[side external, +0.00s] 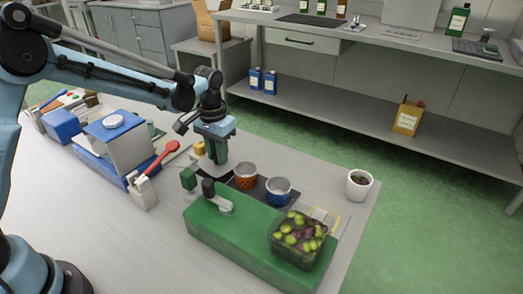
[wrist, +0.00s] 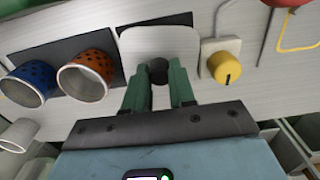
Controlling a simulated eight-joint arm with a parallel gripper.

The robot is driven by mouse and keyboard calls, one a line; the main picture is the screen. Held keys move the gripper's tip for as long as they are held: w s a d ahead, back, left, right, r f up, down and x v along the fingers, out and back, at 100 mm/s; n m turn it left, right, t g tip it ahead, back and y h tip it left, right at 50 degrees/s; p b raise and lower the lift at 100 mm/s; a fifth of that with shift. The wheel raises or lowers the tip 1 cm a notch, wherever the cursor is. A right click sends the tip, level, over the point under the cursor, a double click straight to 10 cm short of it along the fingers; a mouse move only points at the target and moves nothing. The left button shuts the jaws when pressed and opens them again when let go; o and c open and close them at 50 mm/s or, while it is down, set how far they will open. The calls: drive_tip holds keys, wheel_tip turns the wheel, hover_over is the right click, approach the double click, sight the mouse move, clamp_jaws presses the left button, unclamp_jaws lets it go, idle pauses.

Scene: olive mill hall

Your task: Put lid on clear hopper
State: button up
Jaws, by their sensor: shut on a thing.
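The clear hopper (side external: 298,251) sits on the right end of a green machine (side external: 228,229), open at the top and filled with green and dark olives. It is not seen in the wrist view. The lid is a pale square plate (wrist: 150,42) with a dark round knob (wrist: 158,70). My gripper (side external: 214,158) is left of and behind the hopper, pointing down. In the wrist view, its green fingers (wrist: 160,84) are shut on the knob. I cannot tell whether the lid touches the table.
An orange cup (side external: 246,176) and a blue cup (side external: 278,191) stand on a dark mat between my gripper and the hopper. A white pot (side external: 359,185) stands at the right. A yellow knob (wrist: 225,67) is close beside the lid.

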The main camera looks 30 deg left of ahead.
drive_tip(key=shift+r, duration=2.75)
drive_tip(key=shift+r, duration=0.1)
drive_tip(key=shift+r, duration=0.35)
wheel_tip(320, 180, up, 15)
drive_tip(key=s+d+n, duration=0.1)
drive_tip(key=s+d, duration=0.4)
drive_tip(key=d, duration=0.5)
drive_tip(key=s+d, duration=0.4)
drive_tip(key=d, duration=0.6)
drive_tip(key=s+d+n, duration=0.1)
drive_tip(key=s+d, duration=0.4)
drive_tip(key=d, duration=0.5)
wheel_tip(320, 180, down, 9)
drive_tip(key=shift+a+r, duration=0.15)
drive_tip(key=shift+r, duration=0.05)
drive_tip(key=shift+f, duration=0.75)
